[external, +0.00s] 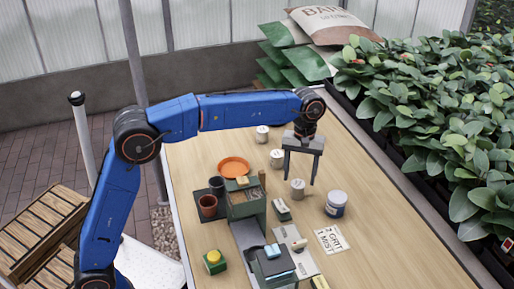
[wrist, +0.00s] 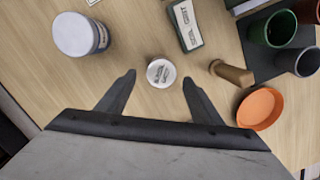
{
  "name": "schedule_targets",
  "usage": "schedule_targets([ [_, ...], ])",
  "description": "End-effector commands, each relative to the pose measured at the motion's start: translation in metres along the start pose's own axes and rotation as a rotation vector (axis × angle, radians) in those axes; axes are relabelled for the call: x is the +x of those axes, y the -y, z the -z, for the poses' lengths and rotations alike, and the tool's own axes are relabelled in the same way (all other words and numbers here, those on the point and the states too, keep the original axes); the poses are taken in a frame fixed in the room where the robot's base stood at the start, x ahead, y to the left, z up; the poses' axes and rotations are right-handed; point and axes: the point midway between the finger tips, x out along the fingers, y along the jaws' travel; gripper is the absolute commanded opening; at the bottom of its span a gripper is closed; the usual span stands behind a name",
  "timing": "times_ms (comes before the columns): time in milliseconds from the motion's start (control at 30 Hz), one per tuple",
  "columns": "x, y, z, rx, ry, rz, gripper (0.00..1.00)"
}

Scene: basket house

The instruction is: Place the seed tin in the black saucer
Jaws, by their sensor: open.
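A small white tin with a printed lid (wrist: 160,72) stands upright between and beyond my fingertips in the wrist view. It is the tin (external: 297,189) below my gripper (external: 300,178) in the external view. My gripper (wrist: 158,82) is open and empty, its fingers pointing down. Two similar tins (external: 277,158) (external: 262,134) stand farther back; I cannot read which is the seed tin. I cannot pick out a black saucer for certain. A black square mat (wrist: 258,66) holds pots, and a dark round vessel (external: 217,184) stands on it.
An orange saucer (external: 234,167) lies left of the tins. A blue-and-white tub (external: 337,204) stands right of the nearest tin. A labelled box (wrist: 185,24) and a wooden-handled piece (wrist: 232,73) lie close by. A green crate (external: 246,207) stands at centre.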

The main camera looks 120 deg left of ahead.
Motion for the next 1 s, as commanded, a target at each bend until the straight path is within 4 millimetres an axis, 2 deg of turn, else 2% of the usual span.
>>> schedule_targets([
  [333, 0.042, 0.002, -0.004, 0.001, 0.001, 0.001, 0.60],
  [667, 0.050, 0.002, -0.004, 0.001, 0.000, 0.000, 0.60],
  [733, 0.050, 0.002, -0.004, 0.000, 0.000, 0.000, 0.48],
  [867, 0.050, 0.002, -0.004, 0.000, 0.000, 0.000, 0.17],
  [1000, 0.050, 0.002, -0.004, 0.000, 0.000, 0.000, 0.12],
])
